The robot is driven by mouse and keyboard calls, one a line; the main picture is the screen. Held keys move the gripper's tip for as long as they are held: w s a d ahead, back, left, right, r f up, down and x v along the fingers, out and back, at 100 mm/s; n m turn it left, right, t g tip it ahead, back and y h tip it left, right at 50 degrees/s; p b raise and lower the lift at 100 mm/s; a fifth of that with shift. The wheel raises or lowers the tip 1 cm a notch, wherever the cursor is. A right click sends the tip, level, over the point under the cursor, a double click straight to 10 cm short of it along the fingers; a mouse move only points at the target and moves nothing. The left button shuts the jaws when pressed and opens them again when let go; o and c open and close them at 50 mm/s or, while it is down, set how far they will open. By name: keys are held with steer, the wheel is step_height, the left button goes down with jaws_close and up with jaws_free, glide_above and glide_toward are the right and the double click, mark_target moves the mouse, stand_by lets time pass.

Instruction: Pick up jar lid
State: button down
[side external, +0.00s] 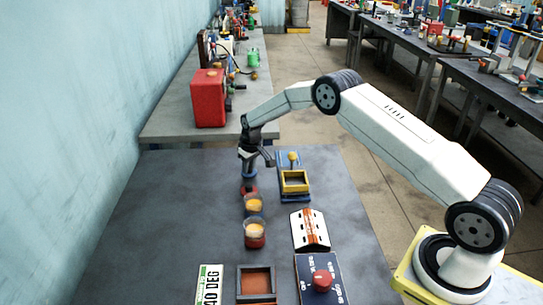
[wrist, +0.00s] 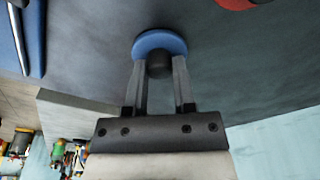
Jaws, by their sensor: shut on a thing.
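The jar lid (wrist: 160,40) is a blue disc with a dark knob (wrist: 159,66) in the wrist view. My gripper (wrist: 160,62) has its two fingers on either side of that knob and is shut on it. In the side view my gripper (side external: 249,163) points down at the far part of the dark table, with a bit of blue lid (side external: 249,174) under it. A red item (side external: 249,190) shows just below the lid. I cannot tell how high the lid is above the table.
A blue and yellow box-like device (side external: 294,182) stands right of my gripper. A white and orange block (side external: 310,230), a panel with a red knob (side external: 322,281), a brown-topped tray (side external: 256,282) and a label plate (side external: 209,284) lie nearer. The table's left side is clear.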

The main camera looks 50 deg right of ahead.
mark_target(250, 168)
steer(key=shift+r, duration=1.55)
steer(key=shift+s+r, duration=0.3)
steer(key=s+a+r, duration=0.2)
steer(key=s+r, duration=0.7)
steer(key=s, duration=0.4)
steer(key=shift+s, duration=0.15)
steer(key=shift+a, duration=0.1)
steer(key=a, duration=1)
steer(key=shift+s+r, duration=0.3)
steer(key=shift+a+f, duration=0.1)
steer(key=shift+f, duration=0.05)
